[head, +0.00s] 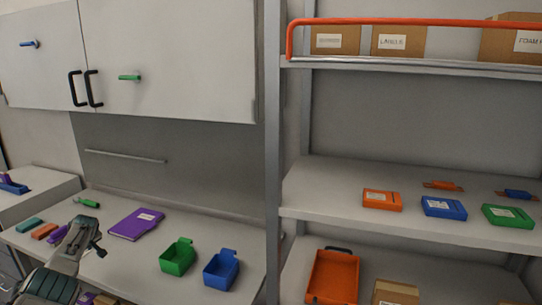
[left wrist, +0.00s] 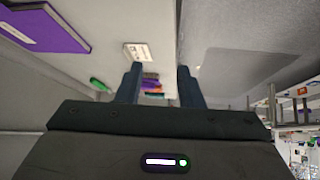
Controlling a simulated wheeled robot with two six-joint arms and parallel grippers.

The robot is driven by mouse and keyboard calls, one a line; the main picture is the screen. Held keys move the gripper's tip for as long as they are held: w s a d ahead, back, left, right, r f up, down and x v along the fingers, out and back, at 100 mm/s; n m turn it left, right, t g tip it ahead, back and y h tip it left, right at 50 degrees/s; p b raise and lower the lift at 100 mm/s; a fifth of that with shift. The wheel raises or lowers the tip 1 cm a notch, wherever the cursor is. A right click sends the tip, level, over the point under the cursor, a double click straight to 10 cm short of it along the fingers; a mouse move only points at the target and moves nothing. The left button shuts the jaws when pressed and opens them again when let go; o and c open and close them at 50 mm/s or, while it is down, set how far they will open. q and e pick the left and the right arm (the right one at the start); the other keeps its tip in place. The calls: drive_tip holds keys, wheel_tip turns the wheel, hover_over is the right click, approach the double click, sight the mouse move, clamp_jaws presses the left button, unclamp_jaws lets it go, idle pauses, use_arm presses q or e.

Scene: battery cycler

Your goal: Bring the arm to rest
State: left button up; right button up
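My left arm reaches in at the lower left of the head view, above the workbench (head: 140,265). Its gripper (head: 97,244) is seen there at a small size. In the left wrist view the two dark fingers of my left gripper (left wrist: 160,85) stand apart with nothing between them, so it is open and empty. A purple binder (left wrist: 45,25) shows at the upper left of that view. It also lies on the bench in the head view (head: 135,224). My right gripper is in neither view.
A green bin (head: 178,257) and a blue bin (head: 221,270) stand on the bench right of my left gripper. A grey post (head: 272,150) divides the bench from shelves with orange, blue and green cases (head: 444,208). An orange tray (head: 333,277) sits lower. Cabinets (head: 165,60) hang above.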

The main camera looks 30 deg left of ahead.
use_arm(q)
drive_tip(key=s+f+m+t+y, duration=0.1)
drive_tip(key=s+f+m, duration=0.6)
drive_tip(key=s, duration=0.3)
drive_tip(key=s+d+f+m, duration=0.1)
drive_tip(key=s+f+m, duration=0.65)
drive_tip(key=s, duration=0.25)
drive_tip(key=s+f+m+t+y, duration=0.1)
drive_tip(key=s+f+m, duration=0.55)
drive_tip(key=s, duration=0.35)
drive_tip(key=s+d+f+n+g+h, duration=0.1)
drive_tip(key=s+d+f+h, duration=0.15)
drive_tip(key=d+f, duration=1)
drive_tip(key=s+d+f+g+h, duration=0.15)
drive_tip(key=s+d+f, duration=0.25)
drive_tip(key=d+f, duration=0.85)
drive_tip(key=s+d+f+n+h, duration=0.1)
drive_tip(key=d+f+h, duration=0.15)
drive_tip(key=d, duration=1.05)
drive_tip(key=s+d+f+h+b, duration=0.1)
drive_tip(key=d+f, duration=0.3)
drive_tip(key=d, duration=1)
drive_tip(key=s+d+f+n+h, duration=0.15)
drive_tip(key=d+f, duration=0.25)
drive_tip(key=d, duration=0.9)
wheel_tip(320, 180, down, 13)
drive_tip(key=b, duration=1.3)
drive_tip(key=shift+a+b, duration=0.25)
drive_tip(key=shift+b, duration=0.1)
